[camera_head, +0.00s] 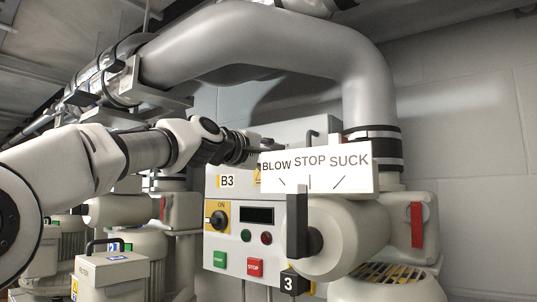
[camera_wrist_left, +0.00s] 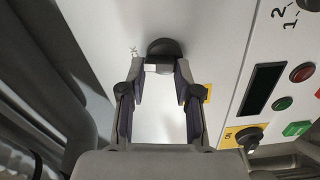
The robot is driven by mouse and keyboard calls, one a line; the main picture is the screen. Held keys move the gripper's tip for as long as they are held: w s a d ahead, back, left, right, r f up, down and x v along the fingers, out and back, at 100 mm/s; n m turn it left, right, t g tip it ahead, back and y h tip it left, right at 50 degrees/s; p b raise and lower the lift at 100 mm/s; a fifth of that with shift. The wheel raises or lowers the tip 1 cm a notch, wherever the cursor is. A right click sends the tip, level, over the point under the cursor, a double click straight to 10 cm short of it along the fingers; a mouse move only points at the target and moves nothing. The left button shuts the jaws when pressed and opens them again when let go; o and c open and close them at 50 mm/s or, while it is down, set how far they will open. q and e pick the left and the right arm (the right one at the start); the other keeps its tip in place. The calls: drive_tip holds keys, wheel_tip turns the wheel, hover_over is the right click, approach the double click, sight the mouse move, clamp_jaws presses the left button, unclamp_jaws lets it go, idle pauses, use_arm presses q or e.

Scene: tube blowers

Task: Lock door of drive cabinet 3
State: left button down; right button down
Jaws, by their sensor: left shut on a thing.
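The white drive cabinet (camera_head: 234,248), labelled B3, stands in the middle of the head view. Its front carries a display, lamps, buttons and an ON switch. A round black knob (camera_wrist_left: 164,46) with a pale front part sits on the white cabinet surface in the left wrist view. My left gripper (camera_wrist_left: 165,68) is shut on this lock knob, with one fingertip at each side. In the head view, my left gripper (camera_head: 252,147) reaches the cabinet's upper part, its tips hidden behind the BLOW STOP SUCK sign. My right gripper is not in view.
The BLOW STOP SUCK sign (camera_head: 317,168) and the black lever (camera_head: 297,225) of blower 3 stand in front of the cabinet's right side. A large grey pipe (camera_head: 370,85) arches above. Other blower units (camera_head: 125,245) stand at the left, beneath my left arm.

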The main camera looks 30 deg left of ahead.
use_arm(q)
drive_tip(key=shift+r+n, duration=0.1)
drive_tip(key=shift+n, duration=1)
drive_tip(key=shift+r, duration=0.1)
drive_tip(key=c, duration=0.8)
unclamp_jaws()
drive_tip(key=shift+w, duration=0.2)
drive_tip(key=shift+w+d+f, duration=0.2)
drive_tip(key=shift+f, duration=0.05)
